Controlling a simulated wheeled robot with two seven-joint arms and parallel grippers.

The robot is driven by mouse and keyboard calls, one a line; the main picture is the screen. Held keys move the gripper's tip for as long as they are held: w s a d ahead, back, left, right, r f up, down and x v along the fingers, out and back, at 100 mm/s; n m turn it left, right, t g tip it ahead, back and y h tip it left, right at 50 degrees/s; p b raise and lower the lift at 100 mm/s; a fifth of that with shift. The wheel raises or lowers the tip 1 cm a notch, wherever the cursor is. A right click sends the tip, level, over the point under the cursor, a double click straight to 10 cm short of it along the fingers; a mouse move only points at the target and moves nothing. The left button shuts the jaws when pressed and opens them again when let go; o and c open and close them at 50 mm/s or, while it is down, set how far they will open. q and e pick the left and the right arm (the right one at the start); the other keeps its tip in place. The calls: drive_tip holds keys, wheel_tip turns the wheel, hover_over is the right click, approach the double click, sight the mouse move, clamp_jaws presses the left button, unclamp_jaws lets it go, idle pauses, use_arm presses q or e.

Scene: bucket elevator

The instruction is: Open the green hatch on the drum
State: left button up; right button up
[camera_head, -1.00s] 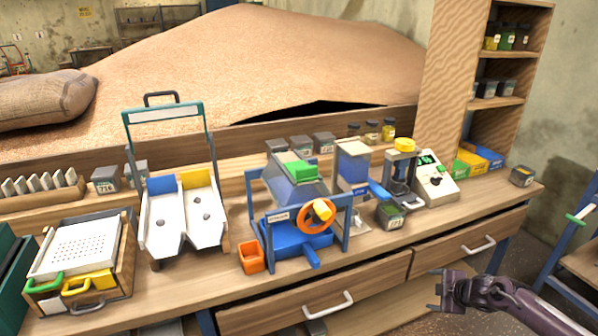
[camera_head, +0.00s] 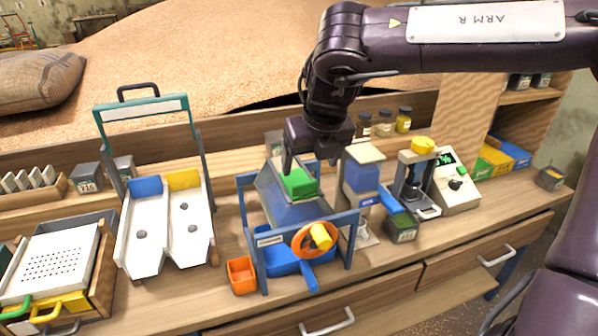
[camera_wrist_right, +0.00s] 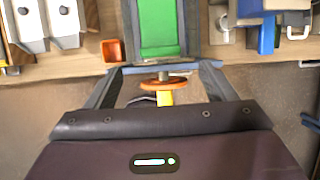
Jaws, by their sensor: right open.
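The green hatch (camera_head: 298,183) is a flat green block on top of the grey tapered drum (camera_head: 290,207), which sits in a blue frame (camera_head: 352,240) on the bench. It looks closed. In the wrist view the green hatch (camera_wrist_right: 158,28) lies beyond my gripper. My right gripper (camera_head: 310,164) points down from above, just over the hatch, with its fingers apart and nothing held. Whether a finger touches the hatch I cannot tell. In the wrist view the right gripper (camera_wrist_right: 158,78) has its fingers spread at either side. My left gripper is out of view.
An orange wheel (camera_head: 312,240) with a yellow knob is at the drum's front. An orange cup (camera_head: 241,275) stands left of it. A white two-channel chute (camera_head: 140,240) is further left; a blue-fronted device (camera_head: 362,178) stands close on the right. Grain is heaped behind.

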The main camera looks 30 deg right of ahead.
sight(305, 184)
drive_tip(key=shift+p+x, duration=0.85)
drive_tip(key=shift+x, duration=2.85)
